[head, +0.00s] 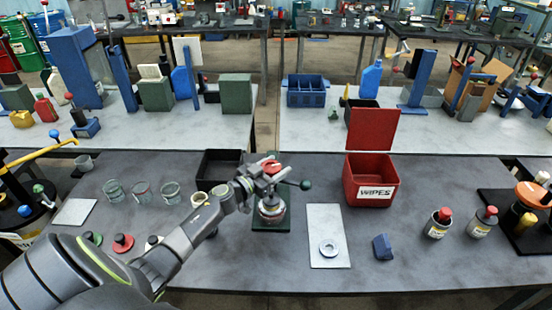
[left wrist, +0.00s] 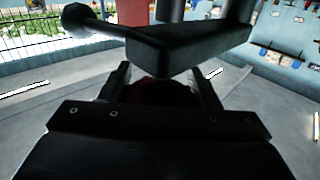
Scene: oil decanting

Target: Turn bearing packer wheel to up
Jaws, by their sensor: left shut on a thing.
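The bearing packer (head: 271,212) stands on a green base plate in the middle of the near table. Its red wheel (head: 272,167) shows at the top, partly covered by my gripper. A lever with a dark green ball end (head: 305,185) points right. My left gripper (head: 262,180) reaches in from the left and is shut at the packer's top. In the left wrist view, its fingers (left wrist: 163,88) stand on both sides of a dark reddish part, which looks like the wheel. A dark bar with a ball end (left wrist: 77,16) crosses above them. My right gripper is not in view.
A black bin (head: 218,163) stands behind my arm. An open red wipes box (head: 371,181), a pale mat (head: 324,220) with a metal ring, a blue block (head: 382,247) and two red-capped cans lie to the right. Glass jars (head: 141,191) stand left.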

